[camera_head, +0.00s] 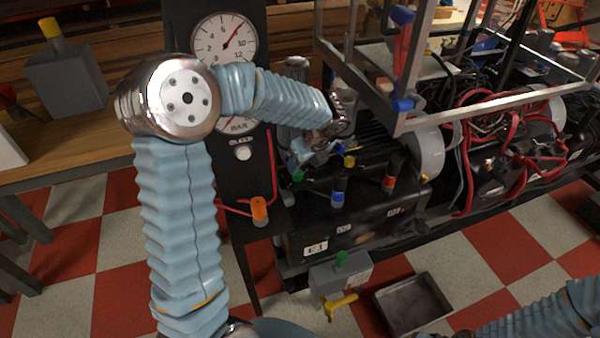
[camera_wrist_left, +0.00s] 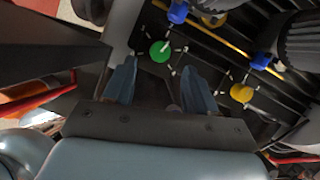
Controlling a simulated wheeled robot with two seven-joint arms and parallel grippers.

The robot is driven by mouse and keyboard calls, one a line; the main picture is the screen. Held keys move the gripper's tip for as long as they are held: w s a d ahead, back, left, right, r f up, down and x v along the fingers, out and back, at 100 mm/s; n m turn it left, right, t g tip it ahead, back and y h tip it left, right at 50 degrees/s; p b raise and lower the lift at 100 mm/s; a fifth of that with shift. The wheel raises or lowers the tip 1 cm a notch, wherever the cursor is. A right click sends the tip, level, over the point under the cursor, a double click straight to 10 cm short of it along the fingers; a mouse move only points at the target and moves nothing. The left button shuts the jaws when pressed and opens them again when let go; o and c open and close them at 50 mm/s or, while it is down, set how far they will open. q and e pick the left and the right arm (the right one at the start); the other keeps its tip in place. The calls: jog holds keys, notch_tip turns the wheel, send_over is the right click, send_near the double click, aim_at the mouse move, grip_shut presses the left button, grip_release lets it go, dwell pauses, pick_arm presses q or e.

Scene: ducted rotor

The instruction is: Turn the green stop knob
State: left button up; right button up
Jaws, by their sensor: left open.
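The green knob (camera_wrist_left: 160,51), round with a pale pointer mark, sits on the dark machine top in the left wrist view. In the head view a green knob (camera_head: 298,175) shows just below my left gripper (camera_head: 312,155). My left gripper is open and empty. In the left wrist view its two blue-grey fingers (camera_wrist_left: 159,68) stand apart, with the green knob between and just beyond their tips. I cannot tell whether they touch it. A second green knob (camera_head: 341,258) tops a grey box low in front. My right gripper is out of view; only part of its arm shows.
A yellow knob (camera_wrist_left: 242,92) and a blue knob (camera_wrist_left: 178,12) stand near the green one. A metal frame (camera_head: 405,125) and red cables (camera_head: 480,140) lie to the right. A gauge panel (camera_head: 224,40) rises behind my left arm. A dark tray (camera_head: 412,303) lies on the floor.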

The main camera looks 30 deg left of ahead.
aim_at(299, 174)
pick_arm(q)
jog(key=x, duration=0.5)
jog(key=shift+f, duration=0.2)
jog(key=c, duration=1.1)
jog(key=shift+o, duration=0.2)
jog(key=shift+w, duration=0.1)
